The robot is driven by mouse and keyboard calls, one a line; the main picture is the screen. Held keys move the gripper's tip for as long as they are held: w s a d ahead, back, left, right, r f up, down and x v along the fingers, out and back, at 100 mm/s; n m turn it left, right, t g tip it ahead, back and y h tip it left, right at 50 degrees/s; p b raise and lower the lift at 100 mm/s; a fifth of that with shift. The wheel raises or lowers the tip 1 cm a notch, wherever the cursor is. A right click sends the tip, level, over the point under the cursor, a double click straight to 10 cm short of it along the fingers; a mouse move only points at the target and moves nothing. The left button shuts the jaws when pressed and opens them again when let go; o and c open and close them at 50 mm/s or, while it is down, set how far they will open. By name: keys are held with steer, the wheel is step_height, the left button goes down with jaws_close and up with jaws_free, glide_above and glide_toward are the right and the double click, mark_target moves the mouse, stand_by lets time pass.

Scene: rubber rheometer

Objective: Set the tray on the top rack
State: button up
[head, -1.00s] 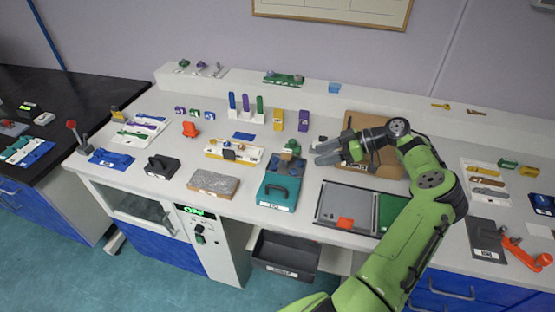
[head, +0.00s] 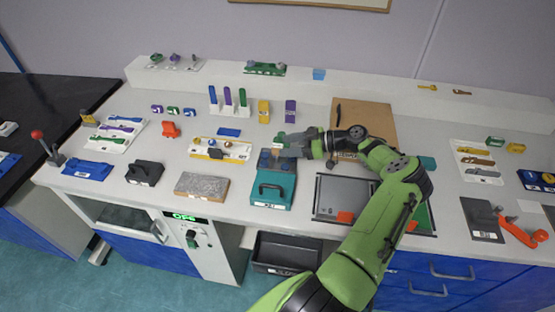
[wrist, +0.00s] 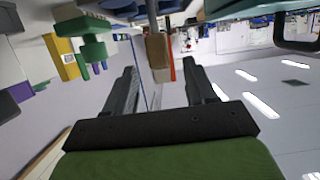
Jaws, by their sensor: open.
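My gripper (head: 284,144) is open and empty. In the head view it is over the bench, at the far end of the teal case (head: 272,188), and its dark fingers hide part of what lies behind. In the wrist view my gripper (wrist: 160,90) shows its two fingers apart with nothing held between them. Several trays are in view, and I cannot tell which is the task's tray. A green tray (head: 264,69) with small items sits on the raised white back ledge (head: 345,85), which may be the top rack. A white tray (head: 221,149) with round pieces stands left of my gripper.
A brown board (head: 377,117) lies behind my arm. A grey block (head: 202,185), a black case (head: 145,172) and upright coloured holders (head: 228,99) stand left. The ledge has bare stretches right of a blue block (head: 319,74).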

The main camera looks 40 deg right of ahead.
mark_target(280, 146)
steer(key=x, duration=0.4)
steer(key=shift+w+a+f, duration=0.1)
steer(key=shift+w, duration=0.05)
jaws_close()
